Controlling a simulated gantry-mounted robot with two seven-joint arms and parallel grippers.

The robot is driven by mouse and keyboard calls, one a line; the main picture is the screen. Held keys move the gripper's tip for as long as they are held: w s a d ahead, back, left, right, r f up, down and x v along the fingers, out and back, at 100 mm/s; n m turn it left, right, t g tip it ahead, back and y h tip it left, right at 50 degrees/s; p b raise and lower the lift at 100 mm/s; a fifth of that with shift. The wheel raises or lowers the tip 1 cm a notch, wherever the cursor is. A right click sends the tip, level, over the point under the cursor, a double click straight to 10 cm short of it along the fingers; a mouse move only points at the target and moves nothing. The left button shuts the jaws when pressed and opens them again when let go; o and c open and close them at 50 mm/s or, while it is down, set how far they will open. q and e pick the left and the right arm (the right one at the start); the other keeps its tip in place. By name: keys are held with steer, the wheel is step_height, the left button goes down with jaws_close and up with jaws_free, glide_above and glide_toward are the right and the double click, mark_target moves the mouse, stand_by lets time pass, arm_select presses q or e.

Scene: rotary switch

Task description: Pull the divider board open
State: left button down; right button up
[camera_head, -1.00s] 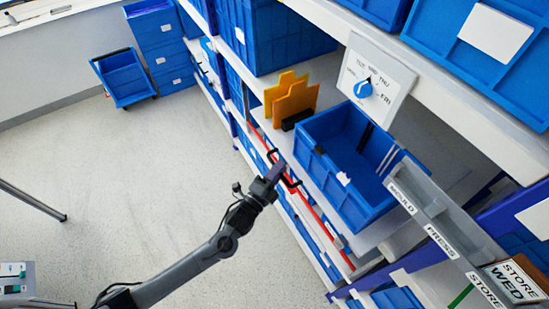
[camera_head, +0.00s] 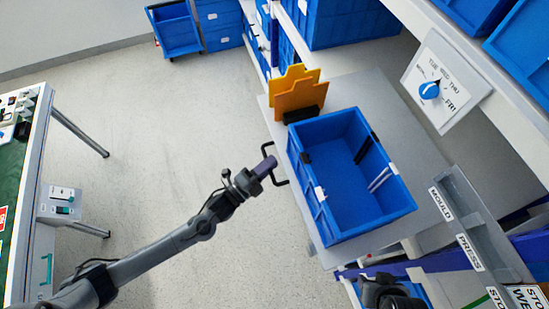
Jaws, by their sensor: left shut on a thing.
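The divider board (camera_head: 420,205) is a flat grey board projecting from the shelf into the aisle, with a blue crate (camera_head: 352,188) on it. A black bracket handle (camera_head: 284,182) sticks out from its front edge. My left gripper (camera_head: 266,167) is shut on this handle, at the near side of the crate. The gripper partly hides the handle. A dark part of my right arm (camera_head: 386,292) shows at the bottom edge; its fingers cannot be made out.
Orange upright plates (camera_head: 298,95) stand on the board behind the crate. A white dial panel (camera_head: 440,85) is on the shelf edge, right. A labelled grey rail (camera_head: 470,230) is at lower right. A green-topped bench (camera_head: 22,190) stands left. The floor between is clear.

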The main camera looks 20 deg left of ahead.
arm_select(q)
steer(key=shift+s+a, duration=0.4)
steer(key=shift+a, duration=0.15)
steer(key=c, duration=1.4)
jaws_free()
steer(key=b+v, duration=0.1)
steer(key=v, duration=1)
